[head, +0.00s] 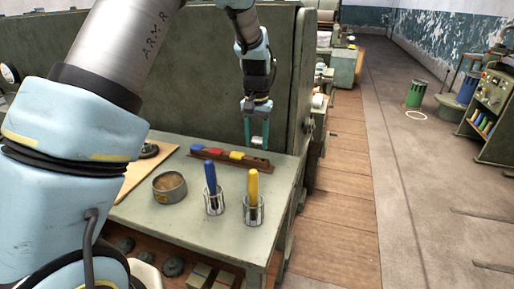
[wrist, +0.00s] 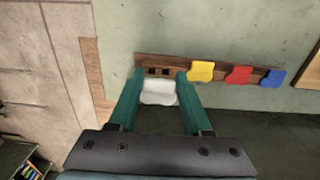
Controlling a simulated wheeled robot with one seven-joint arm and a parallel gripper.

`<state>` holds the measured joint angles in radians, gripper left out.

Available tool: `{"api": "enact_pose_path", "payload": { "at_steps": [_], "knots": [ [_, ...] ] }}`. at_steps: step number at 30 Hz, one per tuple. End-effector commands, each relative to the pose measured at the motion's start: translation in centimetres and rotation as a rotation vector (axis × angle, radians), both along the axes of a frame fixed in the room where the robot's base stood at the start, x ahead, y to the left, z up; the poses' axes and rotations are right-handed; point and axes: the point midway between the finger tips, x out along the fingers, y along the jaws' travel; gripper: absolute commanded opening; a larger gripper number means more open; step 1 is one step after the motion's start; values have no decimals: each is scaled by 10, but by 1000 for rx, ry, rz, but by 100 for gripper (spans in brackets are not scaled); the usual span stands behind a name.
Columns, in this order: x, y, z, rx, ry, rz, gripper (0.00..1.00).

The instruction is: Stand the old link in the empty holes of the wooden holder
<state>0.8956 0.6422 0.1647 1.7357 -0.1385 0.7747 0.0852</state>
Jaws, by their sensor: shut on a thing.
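My gripper (wrist: 160,100) is shut on a white link, the old link (wrist: 159,93), which sits between the two teal fingers in the wrist view. The wooden holder (wrist: 165,61) lies just beyond the fingertips there, its dark empty holes beside the link's far edge. A yellow link (wrist: 201,71), a red link (wrist: 239,75) and a blue link (wrist: 272,78) stand in the holder to the right. In the head view my gripper (head: 257,138) points down over the right end of the holder (head: 262,161). I cannot tell the link's height above the holes.
On the green bench (head: 150,213) stand a round tin (head: 169,188) and two clear cups with a blue-handled tool (head: 210,178) and a yellow-handled tool (head: 253,184). A tall machine panel (head: 185,85) rises behind the holder. The bench's right edge is close to the holder.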

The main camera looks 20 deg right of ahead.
Motion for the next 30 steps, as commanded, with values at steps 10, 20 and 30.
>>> {"api": "enact_pose_path", "payload": {
  "at_steps": [10,20,30],
  "knots": [
    [0,0,-17,0,0,0,0],
    [0,0,-42,0,0,0,0],
    [0,0,-44,0,0,0,0]
  ]
}}
